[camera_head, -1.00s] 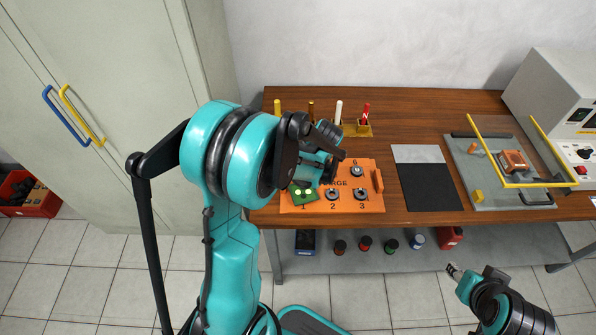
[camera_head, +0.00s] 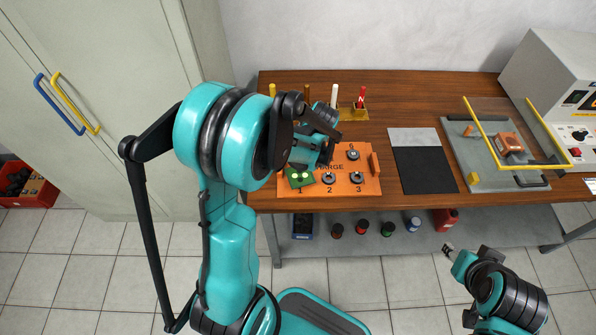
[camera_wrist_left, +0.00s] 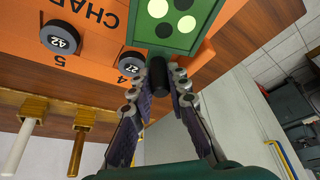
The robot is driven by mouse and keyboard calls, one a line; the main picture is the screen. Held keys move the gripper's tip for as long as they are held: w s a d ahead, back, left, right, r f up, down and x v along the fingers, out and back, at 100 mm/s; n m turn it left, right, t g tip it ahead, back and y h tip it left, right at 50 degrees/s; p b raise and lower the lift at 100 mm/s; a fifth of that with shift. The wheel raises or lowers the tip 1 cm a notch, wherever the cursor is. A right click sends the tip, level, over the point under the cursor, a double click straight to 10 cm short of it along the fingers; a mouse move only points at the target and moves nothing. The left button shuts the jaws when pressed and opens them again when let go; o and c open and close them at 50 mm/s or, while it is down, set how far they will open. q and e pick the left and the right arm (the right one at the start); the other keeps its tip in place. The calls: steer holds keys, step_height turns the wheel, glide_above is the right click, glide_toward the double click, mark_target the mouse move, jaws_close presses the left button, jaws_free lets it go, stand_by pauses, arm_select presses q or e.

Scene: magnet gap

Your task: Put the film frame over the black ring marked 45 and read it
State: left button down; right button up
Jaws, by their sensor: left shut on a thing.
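The green film frame (camera_head: 302,181) is over place 1 of the orange CHARGE board (camera_head: 374,186), with pale spots lit on its film. My left gripper (camera_wrist_left: 160,75) is shut on its black handle. In the left wrist view the frame (camera_wrist_left: 190,42) shows several pale yellow spots. A black ring marked 42 (camera_wrist_left: 61,39) sits at place 5 and one marked 27 (camera_wrist_left: 131,62) at place 4. Other rings sit at place 2 (camera_head: 328,178), place 3 (camera_head: 357,178) and place 6 (camera_head: 353,153); their marks are too small to read. My right gripper (camera_head: 448,250) is off the table's front; its jaws are unclear.
Upright coloured rods (camera_head: 335,95) stand behind the board. To its right lie a grey and black mat (camera_head: 425,175) and a grey plate with a yellow-framed clear shield (camera_head: 470,122). A white instrument (camera_head: 560,85) stands at the right end. Bare wood (camera_head: 400,105) lies behind the mat.

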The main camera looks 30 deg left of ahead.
arm_select(q)
steer(key=shift+r+p, duration=1.95)
steer(key=shift+r, duration=0.9)
steer(key=shift+f, duration=0.1)
